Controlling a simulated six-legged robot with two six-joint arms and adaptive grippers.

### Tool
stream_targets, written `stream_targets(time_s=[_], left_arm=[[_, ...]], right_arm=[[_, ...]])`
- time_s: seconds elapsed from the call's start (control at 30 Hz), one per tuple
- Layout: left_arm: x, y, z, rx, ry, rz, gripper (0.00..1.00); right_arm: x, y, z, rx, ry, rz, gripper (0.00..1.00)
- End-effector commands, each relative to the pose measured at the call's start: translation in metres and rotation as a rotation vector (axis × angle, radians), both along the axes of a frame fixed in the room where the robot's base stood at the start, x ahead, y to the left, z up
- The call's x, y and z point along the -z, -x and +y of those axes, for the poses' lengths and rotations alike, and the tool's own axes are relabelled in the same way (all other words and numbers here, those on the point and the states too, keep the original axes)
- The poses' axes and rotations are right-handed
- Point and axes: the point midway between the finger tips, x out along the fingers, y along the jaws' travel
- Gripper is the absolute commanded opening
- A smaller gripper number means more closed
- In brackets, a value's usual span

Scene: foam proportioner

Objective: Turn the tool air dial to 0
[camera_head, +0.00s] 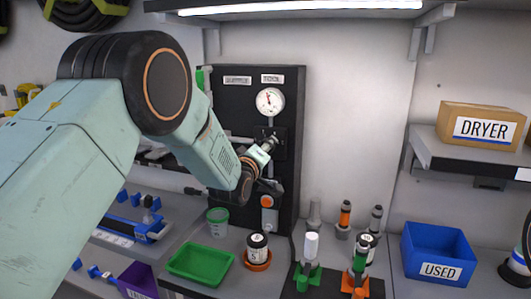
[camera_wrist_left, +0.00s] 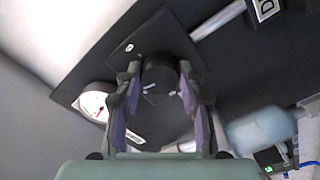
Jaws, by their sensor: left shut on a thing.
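The tool air dial is a round black knob (camera_wrist_left: 160,72) on a dark square plate, seen between my left gripper's fingers in the left wrist view. My left gripper (camera_wrist_left: 160,90) is shut on it, one finger on each side. In the head view my left gripper (camera_head: 270,144) is at the panel below the gauge and hides most of the knob. The white round gauge (camera_head: 270,101) sits under the TOOL label (camera_head: 272,78); it also shows in the left wrist view (camera_wrist_left: 95,101). Its needle points up and slightly left; the exact reading is too small to tell.
The black panel (camera_head: 290,90) stands against the wall. Below it are a green tray (camera_head: 200,264), a green cup (camera_head: 217,222) and several bottles and tools on the bench. A blue USED bin (camera_head: 437,252) and a DRYER box (camera_head: 481,126) are at the right.

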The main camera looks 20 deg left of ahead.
Motion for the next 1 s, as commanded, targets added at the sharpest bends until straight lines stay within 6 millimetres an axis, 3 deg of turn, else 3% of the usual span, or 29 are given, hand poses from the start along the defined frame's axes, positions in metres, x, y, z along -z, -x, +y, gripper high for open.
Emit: stream_targets(time_s=[1.0], left_arm=[[0.004, 0.001, 0.000, -0.004, 0.965, 0.042, 0.07]], right_arm=[[0.016, 0.000, 0.000, 0.000, 0.000, 0.000, 0.40]])
